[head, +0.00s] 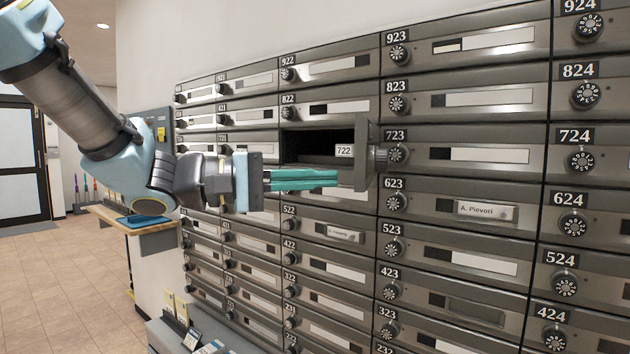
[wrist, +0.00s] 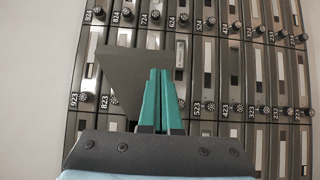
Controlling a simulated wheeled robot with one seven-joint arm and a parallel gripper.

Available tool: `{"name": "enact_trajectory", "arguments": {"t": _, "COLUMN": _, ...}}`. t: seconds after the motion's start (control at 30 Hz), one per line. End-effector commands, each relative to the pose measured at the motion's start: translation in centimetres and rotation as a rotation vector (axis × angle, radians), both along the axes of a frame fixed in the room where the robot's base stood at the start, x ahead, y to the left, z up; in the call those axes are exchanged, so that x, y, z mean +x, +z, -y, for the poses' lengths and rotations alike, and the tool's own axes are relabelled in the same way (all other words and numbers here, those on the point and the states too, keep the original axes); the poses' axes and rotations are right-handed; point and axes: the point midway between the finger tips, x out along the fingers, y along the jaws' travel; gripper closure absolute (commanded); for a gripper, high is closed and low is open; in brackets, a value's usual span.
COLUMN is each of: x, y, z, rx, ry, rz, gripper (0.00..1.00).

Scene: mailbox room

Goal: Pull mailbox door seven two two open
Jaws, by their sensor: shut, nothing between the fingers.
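Mailbox door 722 (head: 361,165) stands swung out from the wall in the head view, seen nearly edge-on. A dark knob (head: 380,158) sticks out on its right side. The dark compartment (head: 305,145) behind it is open, with a white 722 label (head: 344,150) at its right. My gripper (head: 335,179) has its green fingers shut and empty. They point right, just left of the door, on its inner side; I cannot tell if they touch it. In the wrist view, the fingers (wrist: 160,72) stand beside a plain grey panel (wrist: 120,78), which looks like the door.
Closed mailbox doors with dials surround the opening, including 723 (head: 465,154), 822 (head: 340,108) and 522 (head: 330,231). A wooden ledge (head: 110,217) with a blue tray (head: 144,220) is at the left. A low counter with cards is at the bottom. Open floor (head: 60,290) lies at left.

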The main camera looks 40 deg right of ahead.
Motion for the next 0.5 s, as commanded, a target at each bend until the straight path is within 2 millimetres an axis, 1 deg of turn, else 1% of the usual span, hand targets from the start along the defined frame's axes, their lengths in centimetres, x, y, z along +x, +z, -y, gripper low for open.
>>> {"name": "enact_trajectory", "arguments": {"t": 0.17, "x": 0.9, "y": -0.2, "z": -1.2, "rx": -0.001, "ry": 0.005, "rz": 0.001, "gripper": 1.00}}
{"name": "enact_trajectory", "arguments": {"t": 0.5, "x": 4.4, "y": -0.3, "z": -6.8, "rx": 0.000, "ry": 0.004, "rz": 0.002, "gripper": 1.00}}
